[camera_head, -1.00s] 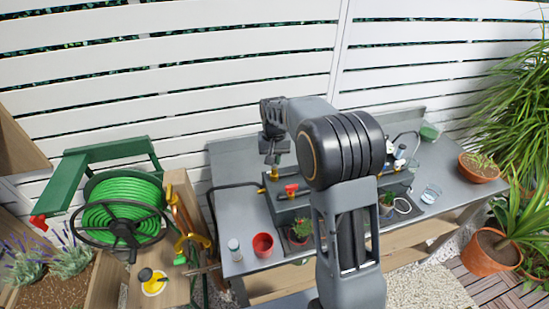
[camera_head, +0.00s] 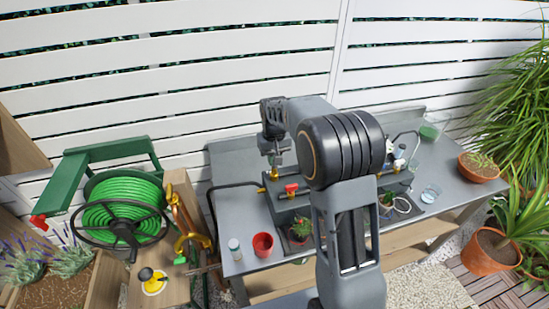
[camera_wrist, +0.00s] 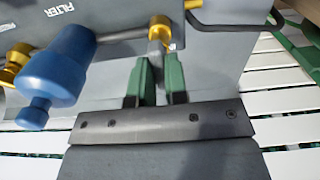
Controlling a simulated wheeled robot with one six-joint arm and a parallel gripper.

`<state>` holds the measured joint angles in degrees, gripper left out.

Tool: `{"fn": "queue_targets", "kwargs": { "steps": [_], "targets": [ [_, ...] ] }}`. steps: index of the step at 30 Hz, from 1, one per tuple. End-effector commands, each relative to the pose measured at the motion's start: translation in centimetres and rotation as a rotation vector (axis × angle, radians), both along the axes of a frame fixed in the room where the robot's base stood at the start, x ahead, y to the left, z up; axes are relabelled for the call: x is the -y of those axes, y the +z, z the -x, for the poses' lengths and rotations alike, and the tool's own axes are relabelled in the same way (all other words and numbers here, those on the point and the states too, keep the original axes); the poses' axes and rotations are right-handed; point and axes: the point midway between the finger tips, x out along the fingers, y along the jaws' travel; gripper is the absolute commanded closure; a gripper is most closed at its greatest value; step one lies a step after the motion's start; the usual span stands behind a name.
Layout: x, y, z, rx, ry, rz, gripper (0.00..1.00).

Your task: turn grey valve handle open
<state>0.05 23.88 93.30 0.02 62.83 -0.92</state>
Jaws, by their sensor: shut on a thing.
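The grey valve handle (camera_wrist: 155,47) is a small grey piece below a brass fitting (camera_wrist: 160,27) in the wrist view. My gripper (camera_wrist: 160,68) has its green fingers closed around the handle's lower part. In the head view my gripper (camera_head: 275,158) points down over the brass fittings on the bench. The handle is too small and covered there to tell its angle.
A blue filter body (camera_wrist: 62,65) hangs close beside my gripper. A red valve handle (camera_head: 291,188) stands nearby. The grey bench (camera_head: 236,205) holds a red cup (camera_head: 263,244). A green hose reel (camera_head: 122,210) stands left.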

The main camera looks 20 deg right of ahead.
Motion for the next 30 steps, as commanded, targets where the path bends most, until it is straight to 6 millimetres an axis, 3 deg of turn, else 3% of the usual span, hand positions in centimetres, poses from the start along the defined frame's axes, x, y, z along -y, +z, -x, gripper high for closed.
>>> {"fn": "queue_targets", "kwargs": {
  "steps": [1,2,9,20,30],
  "targets": [
    [0.0,0.1,0.0,0.002,0.003,0.001,1.00],
    [0.0,0.1,0.0,0.002,0.003,0.001,0.83],
    [0.0,0.0,0.0,0.001,0.001,0.000,0.61],
    [0.0,0.8,-0.1,0.002,0.000,0.000,0.61],
    [0.0,7.3,-0.1,0.006,0.001,0.001,0.61]
  ]
}}
